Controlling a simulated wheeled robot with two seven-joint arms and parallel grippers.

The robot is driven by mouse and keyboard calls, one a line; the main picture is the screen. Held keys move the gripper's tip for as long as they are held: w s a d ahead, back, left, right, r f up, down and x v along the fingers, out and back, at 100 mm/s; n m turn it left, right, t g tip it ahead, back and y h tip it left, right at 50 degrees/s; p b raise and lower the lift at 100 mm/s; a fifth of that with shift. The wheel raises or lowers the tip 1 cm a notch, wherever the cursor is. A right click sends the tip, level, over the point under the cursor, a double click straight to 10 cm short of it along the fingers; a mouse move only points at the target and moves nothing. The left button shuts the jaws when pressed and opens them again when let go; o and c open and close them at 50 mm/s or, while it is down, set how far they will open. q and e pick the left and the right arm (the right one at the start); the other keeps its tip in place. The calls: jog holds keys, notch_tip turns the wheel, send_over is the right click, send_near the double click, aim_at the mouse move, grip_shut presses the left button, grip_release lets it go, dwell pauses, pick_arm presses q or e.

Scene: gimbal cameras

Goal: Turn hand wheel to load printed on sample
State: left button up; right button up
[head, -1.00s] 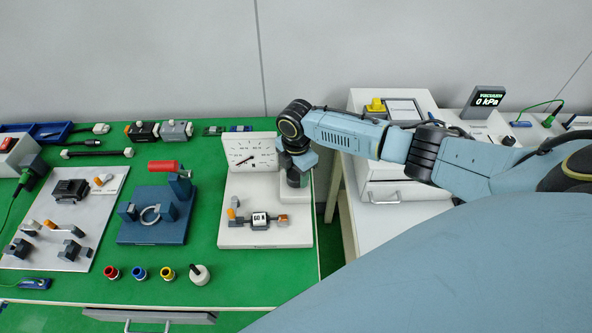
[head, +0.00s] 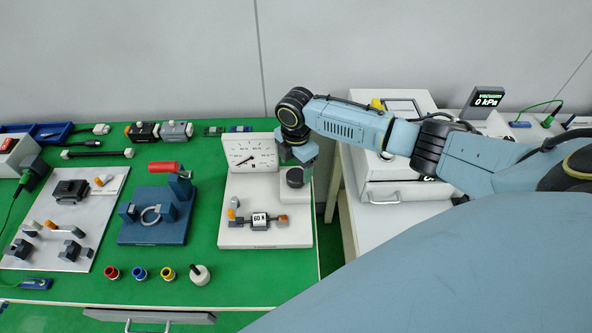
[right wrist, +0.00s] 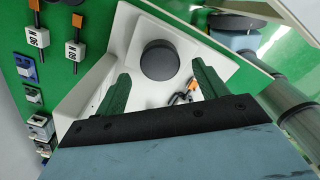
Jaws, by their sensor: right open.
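The tester has a white base (head: 235,236) with an upright dial plate (head: 240,143); its dark needle points to the lower left. My right gripper (head: 298,155) is above and behind the wheel. In the right wrist view my gripper (right wrist: 160,72) is open, its green fingers apart, with the wheel seen between and beyond their tips. My left gripper is out of view.
A blue fixture (head: 150,232) with a red handle stands left of the tester. A white vacuum unit (head: 385,190) stands right, across a gap.

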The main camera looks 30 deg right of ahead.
aim_at(296, 175)
notch_tip(296, 175, up, 10)
dwell(0.3)
dwell(0.6)
notch_tip(296, 175, down, 14)
jog(key=b, duration=0.5)
jog(key=shift+r, duration=0.25)
jog(key=c, duration=1)
